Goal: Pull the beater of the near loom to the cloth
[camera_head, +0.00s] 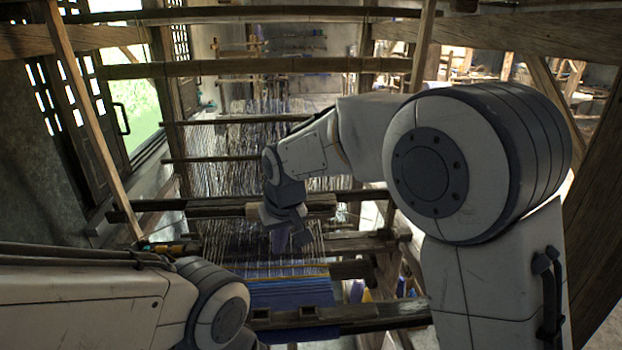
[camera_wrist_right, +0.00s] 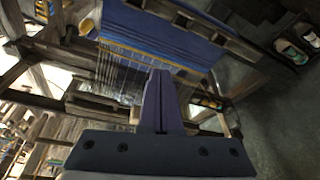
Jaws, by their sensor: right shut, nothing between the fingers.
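The near loom's blue cloth (camera_head: 290,295) lies at the bottom middle, with a yellow line along its far edge; it also shows in the wrist view (camera_wrist_right: 172,32). Pale warp threads (camera_head: 222,240) run away from it. Two dark wooden crossbars lie beyond the cloth, an upper one (camera_head: 225,207) and a lower one (camera_head: 350,244). They look like the beater, but I cannot tell surely. My right gripper (camera_head: 280,240) is shut and empty, pointing down over the threads by these bars. Its fingers (camera_wrist_right: 160,100) are together in the wrist view. Contact is unclear. My left gripper is outside the frame.
A front beam (camera_head: 340,316) crosses below the cloth. A slanted wooden post (camera_head: 90,120) stands at left, and overhead beams (camera_head: 240,68) cross the loom. Small coloured items (camera_head: 160,246) lie on the lower bar's left end. More looms stand behind.

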